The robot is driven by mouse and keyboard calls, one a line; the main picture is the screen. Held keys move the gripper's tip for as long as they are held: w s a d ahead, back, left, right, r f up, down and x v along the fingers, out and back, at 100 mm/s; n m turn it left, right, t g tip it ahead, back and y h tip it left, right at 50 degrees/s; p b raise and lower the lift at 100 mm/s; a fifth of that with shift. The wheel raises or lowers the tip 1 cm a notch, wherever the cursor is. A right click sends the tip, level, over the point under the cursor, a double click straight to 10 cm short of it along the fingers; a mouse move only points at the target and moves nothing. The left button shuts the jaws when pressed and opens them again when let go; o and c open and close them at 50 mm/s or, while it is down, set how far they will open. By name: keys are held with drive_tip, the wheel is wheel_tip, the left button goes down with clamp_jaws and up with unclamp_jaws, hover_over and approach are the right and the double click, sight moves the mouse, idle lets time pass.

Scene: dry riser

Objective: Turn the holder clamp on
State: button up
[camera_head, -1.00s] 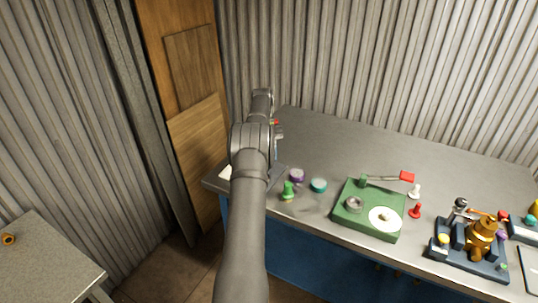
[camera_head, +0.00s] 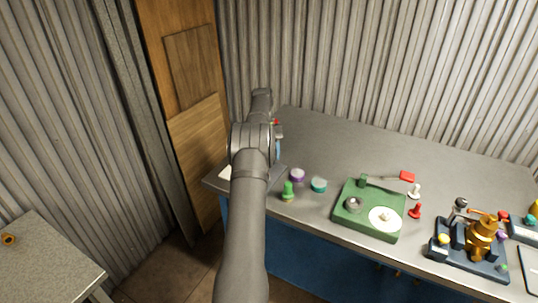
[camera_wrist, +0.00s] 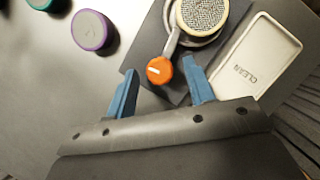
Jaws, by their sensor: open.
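In the wrist view, a round holder carries a speckled grey disc (camera_wrist: 203,12) in a pale ring. A grey lever with an orange round knob (camera_wrist: 159,70) reaches from the holder towards my gripper. I take this lever as the holder clamp's handle. My gripper (camera_wrist: 160,62) is open, its two blue fingers on either side of the knob with gaps to it. I cannot tell whether the fingers are at the knob's height. In the head view my arm hides most of the holder and the knob.
A white tray marked CLEAN (camera_wrist: 258,62) lies right of the holder. A purple-rimmed puck (camera_wrist: 94,31) and a teal one (camera_head: 319,184) lie left of it in the wrist view. A green fixture (camera_head: 348,215) and a dark brass-valve fixture (camera_head: 466,262) stand further along the bench.

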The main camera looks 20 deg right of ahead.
wheel_tip(320, 180, up, 4)
drive_tip(key=shift+r, duration=0.1)
drive_tip(key=s+d+r, duration=0.6)
drive_tip(key=s+d, duration=0.1)
drive_tip(key=s, duration=0.2)
drive_tip(key=shift+d+r, duration=0.15)
drive_tip(key=shift+r, duration=0.15)
drive_tip(key=shift+c, duration=0.2)
